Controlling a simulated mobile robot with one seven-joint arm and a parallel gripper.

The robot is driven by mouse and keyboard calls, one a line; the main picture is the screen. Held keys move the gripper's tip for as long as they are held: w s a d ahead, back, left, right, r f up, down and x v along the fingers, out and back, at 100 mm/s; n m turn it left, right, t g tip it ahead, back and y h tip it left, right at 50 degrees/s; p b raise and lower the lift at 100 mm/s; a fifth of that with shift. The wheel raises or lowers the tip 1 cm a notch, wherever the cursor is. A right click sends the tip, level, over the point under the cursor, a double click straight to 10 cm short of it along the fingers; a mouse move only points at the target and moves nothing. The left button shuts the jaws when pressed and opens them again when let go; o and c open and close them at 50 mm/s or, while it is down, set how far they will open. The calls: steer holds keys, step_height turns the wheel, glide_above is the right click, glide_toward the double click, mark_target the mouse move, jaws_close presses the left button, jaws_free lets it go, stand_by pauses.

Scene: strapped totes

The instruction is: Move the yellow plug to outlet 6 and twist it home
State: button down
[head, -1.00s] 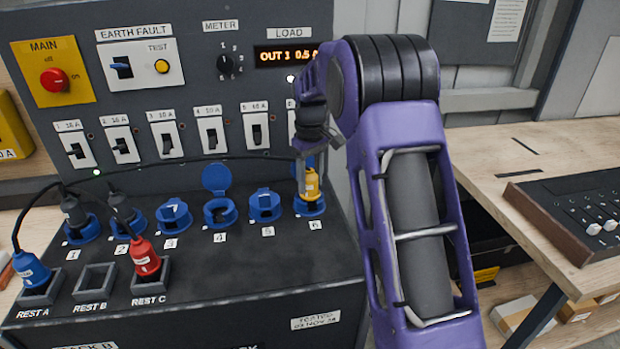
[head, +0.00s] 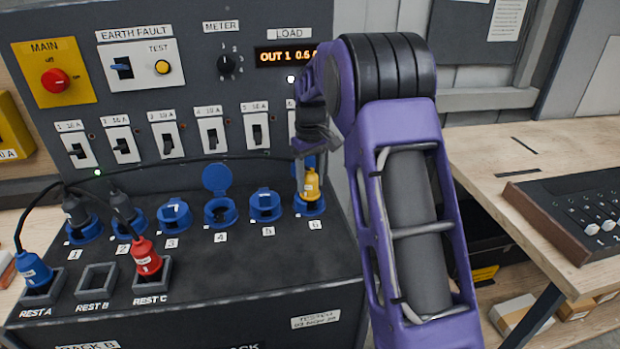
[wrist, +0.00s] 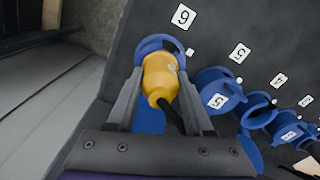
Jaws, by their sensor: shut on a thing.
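The yellow plug (head: 311,186) stands in blue outlet 6 (head: 310,207) at the right end of the outlet row. In the wrist view the yellow plug (wrist: 160,78) sits in the blue ring of outlet 6 (wrist: 158,44), beside the label 6. My gripper (head: 306,165) is shut on the plug, with one finger on each side of it in the wrist view (wrist: 158,92). A dark cable leaves the plug's back end. How far the plug is turned in the outlet I cannot tell.
Outlet 5 (head: 264,206) is just left of outlet 6, and outlet 4 (head: 221,212) has its lid up. A blue plug (head: 33,270) stands in Rest A and a red plug (head: 145,258) in Rest C. Rest B (head: 96,280) is empty. Breaker switches line the upright panel behind.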

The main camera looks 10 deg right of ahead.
steer(key=shift+c, duration=1.1)
jaws_free()
